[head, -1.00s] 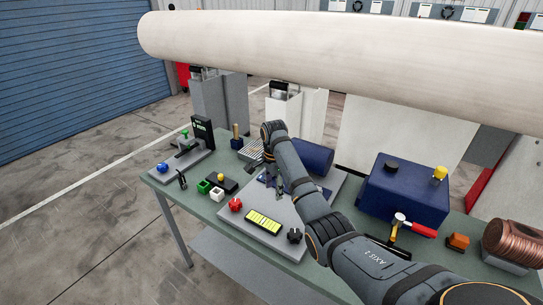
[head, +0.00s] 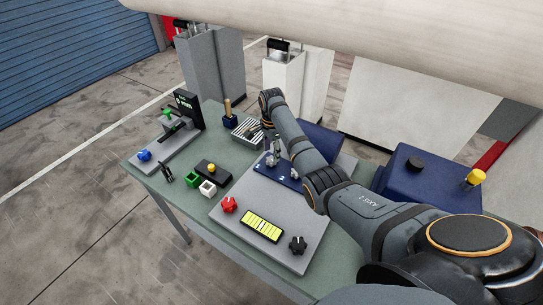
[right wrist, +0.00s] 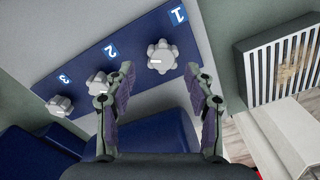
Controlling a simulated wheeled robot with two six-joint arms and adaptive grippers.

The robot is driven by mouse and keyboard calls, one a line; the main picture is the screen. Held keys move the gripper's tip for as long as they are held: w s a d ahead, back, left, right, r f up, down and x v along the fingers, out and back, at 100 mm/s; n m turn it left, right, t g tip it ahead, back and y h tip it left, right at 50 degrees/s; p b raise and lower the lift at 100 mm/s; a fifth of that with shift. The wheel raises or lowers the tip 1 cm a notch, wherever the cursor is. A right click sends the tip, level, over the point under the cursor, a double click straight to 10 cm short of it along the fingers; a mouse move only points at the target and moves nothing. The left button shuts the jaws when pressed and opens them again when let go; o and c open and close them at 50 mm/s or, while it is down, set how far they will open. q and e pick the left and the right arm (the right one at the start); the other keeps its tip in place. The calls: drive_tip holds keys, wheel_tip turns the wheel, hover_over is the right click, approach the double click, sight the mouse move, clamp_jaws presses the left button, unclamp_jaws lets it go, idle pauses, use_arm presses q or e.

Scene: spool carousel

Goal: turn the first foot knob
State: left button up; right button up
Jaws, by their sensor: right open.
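A blue strip (right wrist: 130,45) numbered 1, 2 and 3 carries three pale lobed knobs. The first knob (right wrist: 161,57) sits by the number 1, the second knob (right wrist: 98,86) by 2 and the third knob (right wrist: 60,105) by 3. My right gripper (right wrist: 160,72) is open and empty. In the right wrist view its fingertips lie left and right of the first knob; contact is not clear. The left fingertip partly overlaps the second knob. In the head view the right gripper (head: 277,145) points down over the strip, partly hidden by my arm. My left gripper is not in view.
The grey base plate (head: 232,186) carries a red knob (head: 229,204), a yellow display (head: 262,226) and a black knob (head: 297,244). A slatted tray (right wrist: 285,65) lies right of the gripper. A blue box (head: 399,170) stands at the right.

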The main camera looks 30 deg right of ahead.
sight(271, 159)
drive_tip(key=f, duration=0.4)
drive_tip(key=shift+w+f, duration=0.2)
drive_tip(key=shift+w, duration=0.1)
drive_tip(key=shift+s+f, duration=0.1)
drive_tip(key=shift+a, duration=0.1)
drive_tip(key=shift+f, duration=0.1)
drive_tip(key=shift+c, duration=1)
drive_tip(key=c, duration=0.7)
clamp_jaws()
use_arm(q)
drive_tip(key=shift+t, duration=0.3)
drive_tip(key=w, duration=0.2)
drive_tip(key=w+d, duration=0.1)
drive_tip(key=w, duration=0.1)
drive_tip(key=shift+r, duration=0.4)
